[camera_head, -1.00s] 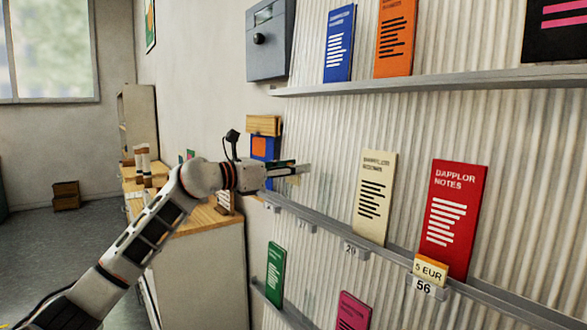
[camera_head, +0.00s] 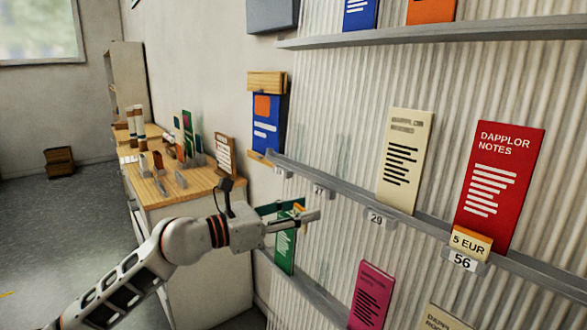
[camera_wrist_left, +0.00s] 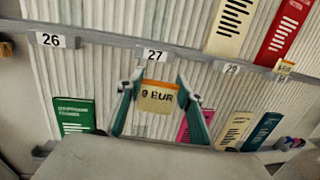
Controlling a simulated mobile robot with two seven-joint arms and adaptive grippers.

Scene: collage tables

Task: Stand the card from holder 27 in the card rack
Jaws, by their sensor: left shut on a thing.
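My left gripper (camera_head: 308,212) is below the middle rail. In the left wrist view the same gripper (camera_wrist_left: 158,88) is shut on a small tan "9 EUR" card (camera_wrist_left: 157,97), held upright between its fingertips. Small coloured cards (camera_head: 187,135) stand in grey stands on the wooden counter; I cannot tell which piece is the card rack. My right gripper is not in view.
The grey rail (camera_head: 345,198) runs along the corrugated wall with cream (camera_head: 405,160) and red (camera_head: 498,190) leaflets. A "5 EUR" card (camera_head: 468,243) stands at holder 56. A green leaflet (camera_head: 286,245) is behind my gripper. The wooden counter (camera_head: 200,182) is to the left.

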